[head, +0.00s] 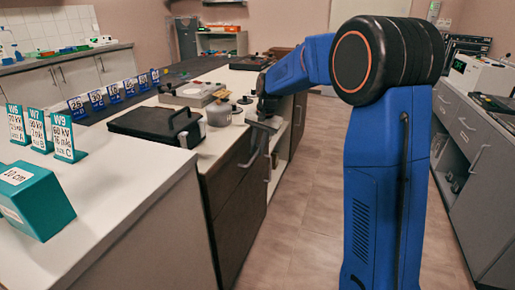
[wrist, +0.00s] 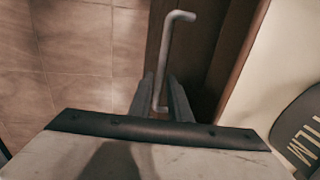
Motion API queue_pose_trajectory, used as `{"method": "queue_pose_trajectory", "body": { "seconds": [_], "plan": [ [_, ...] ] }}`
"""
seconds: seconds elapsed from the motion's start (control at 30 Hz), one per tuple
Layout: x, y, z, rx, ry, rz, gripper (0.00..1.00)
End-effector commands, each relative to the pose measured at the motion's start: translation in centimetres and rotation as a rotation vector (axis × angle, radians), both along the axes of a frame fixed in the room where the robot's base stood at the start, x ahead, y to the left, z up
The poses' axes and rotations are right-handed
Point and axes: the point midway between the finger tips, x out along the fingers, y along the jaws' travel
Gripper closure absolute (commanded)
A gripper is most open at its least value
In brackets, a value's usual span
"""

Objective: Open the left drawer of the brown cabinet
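The brown cabinet (head: 230,185) stands under the white counter, left of my arm in the head view. Its dark front carries grey bar handles; one handle (head: 253,150) shows below my gripper (head: 264,122). In the wrist view a grey bar handle (wrist: 166,50) stands out from the brown front (wrist: 205,45). My gripper (wrist: 160,82) has one finger on each side of the handle's near end, with narrow gaps visible, so it looks open around the bar. Whether a finger touches the bar is unclear. The drawer front looks flush with the cabinet.
A black case (head: 157,124) and a grey rounded object (head: 219,112) sit on the counter close to my gripper. Tiled floor (head: 300,220) lies free in front of the cabinet. A grey cabinet (head: 478,150) stands at the right.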

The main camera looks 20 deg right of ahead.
Motion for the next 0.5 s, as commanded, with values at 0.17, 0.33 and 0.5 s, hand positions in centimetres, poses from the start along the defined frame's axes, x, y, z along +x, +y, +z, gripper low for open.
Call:
{"method": "queue_pose_trajectory", "body": {
  "seconds": [0.17, 0.33, 0.5],
  "plan": [
    [0.01, 0.01, -0.01, 0.000, 0.000, 0.000, 0.83],
    [0.01, 0.00, 0.00, 0.000, 0.000, 0.000, 1.00],
    [-0.02, -0.06, 0.02, 0.000, 0.000, 0.000, 1.00]
  ]
}}
